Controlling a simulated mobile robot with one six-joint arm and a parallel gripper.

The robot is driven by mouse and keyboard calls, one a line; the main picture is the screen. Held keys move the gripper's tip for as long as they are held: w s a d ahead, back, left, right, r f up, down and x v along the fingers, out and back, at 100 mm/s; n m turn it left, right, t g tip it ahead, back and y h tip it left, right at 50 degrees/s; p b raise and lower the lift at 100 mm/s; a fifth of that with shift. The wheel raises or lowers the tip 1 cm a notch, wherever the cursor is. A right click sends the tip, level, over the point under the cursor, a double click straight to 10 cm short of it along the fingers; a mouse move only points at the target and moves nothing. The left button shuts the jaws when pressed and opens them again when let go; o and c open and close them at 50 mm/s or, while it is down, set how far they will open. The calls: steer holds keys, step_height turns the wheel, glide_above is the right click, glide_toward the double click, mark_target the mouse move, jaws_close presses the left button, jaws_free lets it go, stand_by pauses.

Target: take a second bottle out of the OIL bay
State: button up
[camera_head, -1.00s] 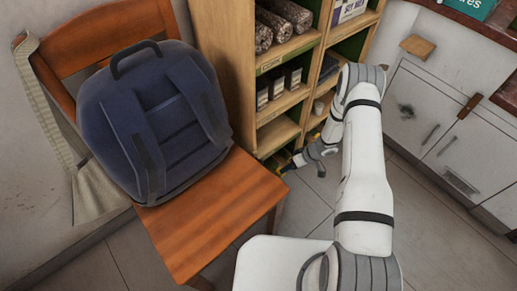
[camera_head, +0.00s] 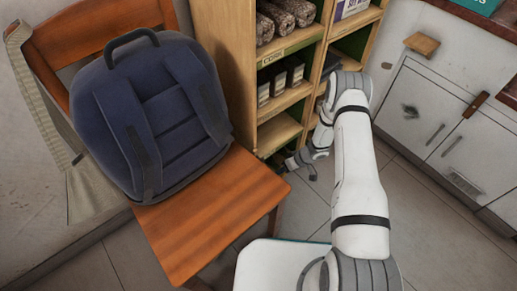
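I cannot tell which bay is OIL, and no bottle is clearly visible. My gripper (camera_head: 301,167) is low in front of the shelf's lower bays, right of the chair seat. Its two dark fingers look spread apart, with nothing visible between them. My arm hides part of the shelf's lower right side.
A wooden chair (camera_head: 205,215) with a blue backpack (camera_head: 165,110) stands close on the left. Dark boxes (camera_head: 279,82) and speckled rolls (camera_head: 292,13) fill upper bays. White cabinets (camera_head: 425,110) stand at right. Tiled floor (camera_head: 420,235) is free between.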

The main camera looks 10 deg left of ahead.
jaws_close()
steer(key=shift+r, duration=0.1)
stand_by(0.4)
